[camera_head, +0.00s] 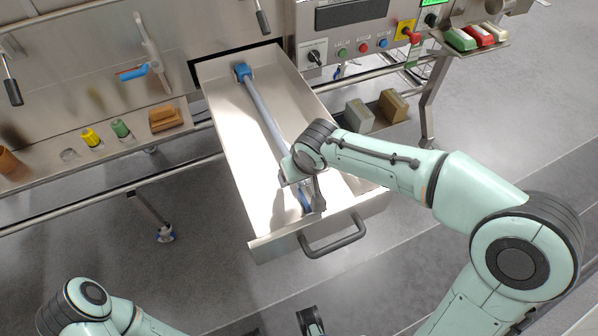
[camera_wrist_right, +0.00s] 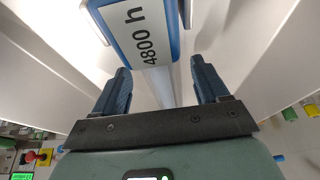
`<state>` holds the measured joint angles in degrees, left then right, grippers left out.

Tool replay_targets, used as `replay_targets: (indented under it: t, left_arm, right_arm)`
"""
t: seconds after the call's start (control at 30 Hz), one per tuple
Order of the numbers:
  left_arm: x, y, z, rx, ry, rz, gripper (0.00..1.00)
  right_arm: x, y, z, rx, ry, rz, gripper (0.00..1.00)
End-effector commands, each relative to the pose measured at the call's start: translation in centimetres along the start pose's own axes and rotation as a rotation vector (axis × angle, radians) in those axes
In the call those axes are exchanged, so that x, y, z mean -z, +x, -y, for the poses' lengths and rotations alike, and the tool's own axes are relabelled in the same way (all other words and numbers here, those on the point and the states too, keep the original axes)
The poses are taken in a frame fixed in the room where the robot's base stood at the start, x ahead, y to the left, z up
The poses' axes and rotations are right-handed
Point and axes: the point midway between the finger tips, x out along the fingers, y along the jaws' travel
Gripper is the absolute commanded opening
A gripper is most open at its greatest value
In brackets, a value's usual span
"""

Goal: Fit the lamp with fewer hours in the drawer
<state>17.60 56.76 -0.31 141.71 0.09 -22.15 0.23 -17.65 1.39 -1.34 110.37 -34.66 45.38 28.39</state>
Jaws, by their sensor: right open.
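The drawer (camera_head: 222,150) is pulled out, its grey handle (camera_head: 335,240) at the front. A long lamp tube (camera_head: 265,115) with blue ends lies lengthwise in it. The far blue end (camera_head: 243,72) is clear to see; the near end is partly hidden by my right gripper (camera_head: 306,196). In the right wrist view the lamp's blue-edged white label (camera_wrist_right: 147,32) reads "4800 h". My right gripper (camera_wrist_right: 160,82) is open there, its fingers on either side of the tube and apart from it. My left gripper (camera_head: 285,326) is mostly cut off at the bottom edge.
A panel with buttons and a red knob (camera_head: 413,36) is above the drawer at right. A tray of green, red and white blocks (camera_head: 470,38) is at top right. Two blocks (camera_head: 393,105) sit on a shelf right of the drawer. Several small items, including a yellow one (camera_head: 91,137), sit at left.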

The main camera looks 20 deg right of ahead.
Motion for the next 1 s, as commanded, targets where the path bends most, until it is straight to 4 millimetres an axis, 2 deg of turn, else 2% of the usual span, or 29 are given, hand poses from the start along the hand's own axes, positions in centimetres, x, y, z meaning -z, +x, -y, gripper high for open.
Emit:
replay_targets:
  t: [0.07, 0.17, 0.4, 0.6, 0.8, 1.0]
  left_arm:
    - [0.4, -0.2, -0.2, -0.004, 0.002, -0.014, 0.43]
    - [0.5, -0.5, -0.4, -0.005, 0.003, -0.018, 0.43]
    - [0.1, -1.0, -0.4, -0.003, 0.002, -0.009, 0.43]
    - [-0.1, -1.4, -0.5, -0.001, 0.001, -0.003, 0.43]
    - [-0.1, -1.7, -0.6, -0.001, 0.001, -0.003, 0.43]
    - [-0.1, -1.7, -0.6, -0.001, 0.001, -0.003, 0.43]
  right_arm:
    - [0.0, 0.0, 0.0, 0.000, 0.000, -0.001, 0.74]
    - [0.2, -1.5, 0.0, 0.002, 0.001, -0.008, 0.74]
    - [0.3, -7.1, 0.0, 0.002, 0.000, -0.011, 0.74]
    - [0.2, -11.1, 0.0, 0.002, 0.001, -0.008, 0.74]
    - [0.1, -13.2, 0.0, 0.001, 0.001, -0.005, 0.74]
    - [0.0, -13.5, 0.0, 0.001, 0.000, -0.004, 0.74]
